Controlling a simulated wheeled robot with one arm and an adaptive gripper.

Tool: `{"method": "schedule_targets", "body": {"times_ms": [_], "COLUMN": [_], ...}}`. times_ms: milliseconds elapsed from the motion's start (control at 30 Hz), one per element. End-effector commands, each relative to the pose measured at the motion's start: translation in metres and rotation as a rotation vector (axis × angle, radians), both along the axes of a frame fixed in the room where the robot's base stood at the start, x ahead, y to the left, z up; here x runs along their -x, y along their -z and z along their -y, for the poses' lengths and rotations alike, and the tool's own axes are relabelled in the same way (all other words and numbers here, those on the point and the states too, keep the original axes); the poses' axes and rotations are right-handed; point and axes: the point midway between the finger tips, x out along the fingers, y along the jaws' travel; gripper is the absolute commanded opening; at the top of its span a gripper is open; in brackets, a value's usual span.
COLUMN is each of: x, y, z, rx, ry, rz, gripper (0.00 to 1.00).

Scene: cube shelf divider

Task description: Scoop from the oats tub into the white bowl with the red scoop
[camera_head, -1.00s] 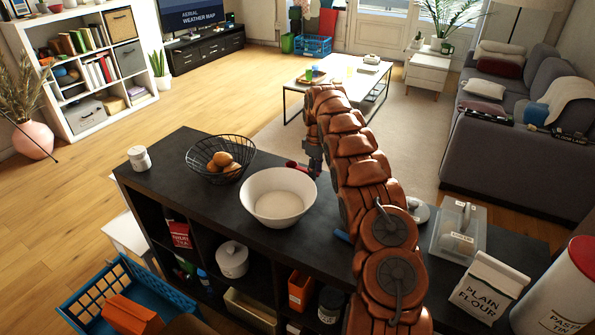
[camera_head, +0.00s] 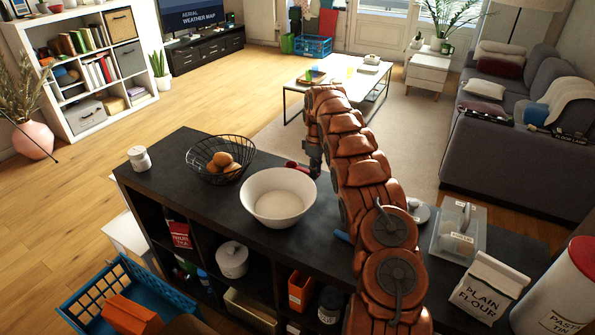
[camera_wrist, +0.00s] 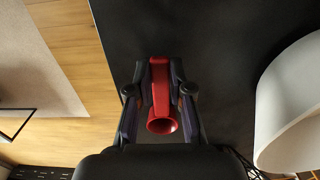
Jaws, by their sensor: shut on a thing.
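The white bowl (camera_head: 262,215) stands upright on the dark shelf top, left of my arm in the head view. Its rim and side also show at the right edge of the wrist view (camera_wrist: 296,115). My gripper (camera_wrist: 157,92) is shut on the red scoop (camera_wrist: 162,122), whose round end faces the wrist camera. In the head view only a bit of red (camera_head: 296,166) shows just behind the bowl; my arm hides most of the gripper. The scoop is beside the bowl, not over it. A clear tub (camera_head: 440,243) stands right of my arm; I cannot read its label or confirm oats.
A black wire basket (camera_head: 196,163) with brown round items stands left of the bowl, and a white jar (camera_head: 139,158) farther left. A plain flour packet (camera_head: 488,287) and pasta tin (camera_head: 556,300) crowd the right end. The shelf's far edge lies near the gripper.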

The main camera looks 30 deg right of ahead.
Motion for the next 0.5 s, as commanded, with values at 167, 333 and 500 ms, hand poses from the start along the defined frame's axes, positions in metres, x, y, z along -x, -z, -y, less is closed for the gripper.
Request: {"method": "schedule_targets", "body": {"times_ms": [167, 333, 500], "x": [0.0000, -0.0001, -0.0007], "y": [-0.0001, -0.0012, -0.0094], "z": [0.0000, 0.0000, 0.0003], "rx": [0.000, 0.000, 0.001], "ry": [0.000, 0.000, 0.000], "rz": [0.000, 0.000, 0.003], "gripper": [0.00, 0.00, 0.00]}}
